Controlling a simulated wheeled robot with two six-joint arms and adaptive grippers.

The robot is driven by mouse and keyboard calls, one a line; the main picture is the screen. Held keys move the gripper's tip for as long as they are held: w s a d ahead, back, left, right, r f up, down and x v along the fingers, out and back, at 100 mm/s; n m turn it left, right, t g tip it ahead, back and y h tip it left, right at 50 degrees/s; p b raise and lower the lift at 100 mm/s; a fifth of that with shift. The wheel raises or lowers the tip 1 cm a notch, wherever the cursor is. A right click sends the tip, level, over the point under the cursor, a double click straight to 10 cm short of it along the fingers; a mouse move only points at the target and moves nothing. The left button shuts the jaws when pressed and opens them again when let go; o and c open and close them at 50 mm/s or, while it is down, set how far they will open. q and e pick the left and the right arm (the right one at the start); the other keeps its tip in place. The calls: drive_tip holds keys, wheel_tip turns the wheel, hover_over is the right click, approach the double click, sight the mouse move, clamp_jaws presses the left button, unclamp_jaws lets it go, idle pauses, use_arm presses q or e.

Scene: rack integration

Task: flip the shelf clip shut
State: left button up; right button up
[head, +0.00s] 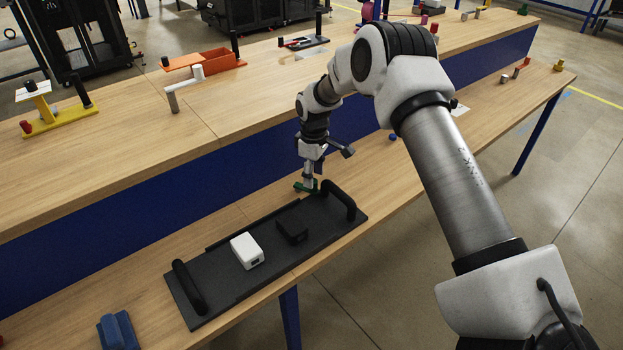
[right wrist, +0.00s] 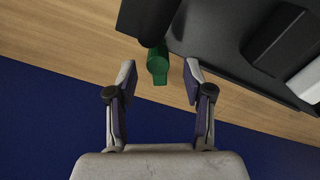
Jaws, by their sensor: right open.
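A small green clip (head: 306,186) sits at the far right end of the black shelf tray (head: 210,308), beside the tray's right handle. In the right wrist view the green clip (right wrist: 157,66) shows ahead of and between my two fingers, partly hidden by a black part above it. My right gripper (head: 309,184) is over the clip at the tray's back edge. In the right wrist view its fingers (right wrist: 160,72) are spread apart with nothing between the pads. My left gripper is not in view.
A white box (head: 247,251) and a black box (head: 292,231) stand on the tray. Black handles rise at its left (head: 188,287) and right (head: 340,200) ends. A blue block (head: 117,331) lies at the front left. A raised wooden shelf (head: 130,155) with several items runs behind.

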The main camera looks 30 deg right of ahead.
drive_tip(key=f, duration=0.2)
drive_tip(key=w+f, duration=0.1)
drive_tip(key=shift+f, duration=0.4)
drive_tip(key=shift+s+r, duration=0.15)
drive_tip(key=shift+s, duration=0.1)
clamp_jaws()
drive_tip(key=shift+s+a+r+m+p, duration=0.15)
drive_tip(key=shift+a+r+m+p, duration=0.1)
drive_tip(key=shift+m+p, duration=0.3)
drive_tip(key=shift+s+a+m+p, duration=0.1)
drive_tip(key=shift+a+m+p, duration=0.15)
drive_tip(key=shift+m+p, duration=0.3)
drive_tip(key=shift+a+f+m+p, duration=0.15)
drive_tip(key=shift+a+m+p, duration=0.2)
drive_tip(key=shift+m, duration=0.85)
drive_tip(key=shift+a+f+m, duration=0.1)
drive_tip(key=shift+a+m, duration=0.1)
drive_tip(key=shift+m, duration=0.2)
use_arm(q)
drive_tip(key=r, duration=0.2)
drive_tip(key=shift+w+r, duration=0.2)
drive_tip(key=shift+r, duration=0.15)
